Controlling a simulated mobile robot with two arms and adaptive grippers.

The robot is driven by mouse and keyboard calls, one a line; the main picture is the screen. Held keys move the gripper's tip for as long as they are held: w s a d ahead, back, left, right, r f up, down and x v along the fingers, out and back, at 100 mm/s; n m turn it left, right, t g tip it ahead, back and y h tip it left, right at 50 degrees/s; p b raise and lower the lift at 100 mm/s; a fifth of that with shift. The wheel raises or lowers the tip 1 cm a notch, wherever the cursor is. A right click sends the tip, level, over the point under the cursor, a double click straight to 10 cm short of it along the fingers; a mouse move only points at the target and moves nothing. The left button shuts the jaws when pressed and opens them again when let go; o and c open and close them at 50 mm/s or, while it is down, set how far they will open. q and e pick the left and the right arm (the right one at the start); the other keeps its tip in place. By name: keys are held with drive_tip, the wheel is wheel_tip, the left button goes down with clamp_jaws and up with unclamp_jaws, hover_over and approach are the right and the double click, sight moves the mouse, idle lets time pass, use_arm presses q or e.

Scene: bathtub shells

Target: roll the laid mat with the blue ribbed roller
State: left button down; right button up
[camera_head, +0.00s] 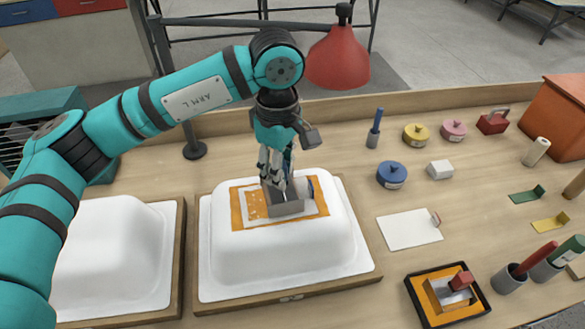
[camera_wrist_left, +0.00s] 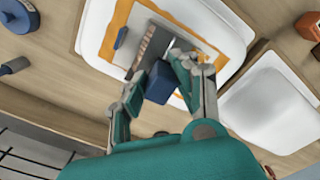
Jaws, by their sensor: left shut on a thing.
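My left gripper (camera_head: 281,181) is above the right-hand white tub shell (camera_head: 235,265). In the left wrist view its fingers (camera_wrist_left: 162,84) are shut on the blue block-shaped handle (camera_wrist_left: 158,88) of a tool. The tool's grey metal body (camera_head: 287,207) is low over the pale mat (camera_head: 314,206), and I cannot tell if it touches. A ribbed strip (camera_wrist_left: 151,46) shows beside the handle. A small blue part (camera_wrist_left: 121,38) shows at the tool's far side. The mat lies on the shell's top inside an orange border (camera_head: 238,212). The tool hides much of the mat. My right gripper is not seen.
Another white shell (camera_head: 115,240) stands at the left. A red lamp (camera_head: 338,58) hangs behind my gripper. At the right are a blue tin (camera_head: 392,175), a white card (camera_head: 408,230), a black-rimmed orange tray (camera_head: 419,303) and cups with rollers (camera_head: 509,281). Bare bench lies between them.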

use_arm(q)
drive_tip(key=shift+s+a+b, duration=0.2)
drive_tip(key=shift+a+b, duration=0.1)
drive_tip(key=shift+a, duration=0.35)
drive_tip(key=shift+s+a+b, duration=0.2)
drive_tip(key=shift+a+b, duration=0.05)
drive_tip(key=shift+a, duration=0.35)
drive_tip(key=shift+s+a+r, duration=0.15)
drive_tip(key=shift+s+a, duration=0.1)
drive_tip(key=shift+a, duration=0.55)
drive_tip(key=shift+a+b, duration=0.1)
drive_tip(key=shift+b, duration=0.25)
drive_tip(key=shift+s+a+b, duration=0.25)
drive_tip(key=shift+a+b, duration=0.15)
drive_tip(key=shift+a, duration=0.2)
drive_tip(key=shift+s+a+b, duration=0.3)
drive_tip(key=shift+a+b, duration=0.05)
drive_tip(key=shift+a, duration=0.55)
drive_tip(key=shift+r, duration=0.1)
wheel_tip(320, 180, up, 6)
drive_tip(key=p, duration=0.2)
drive_tip(key=shift+p, duration=0.4)
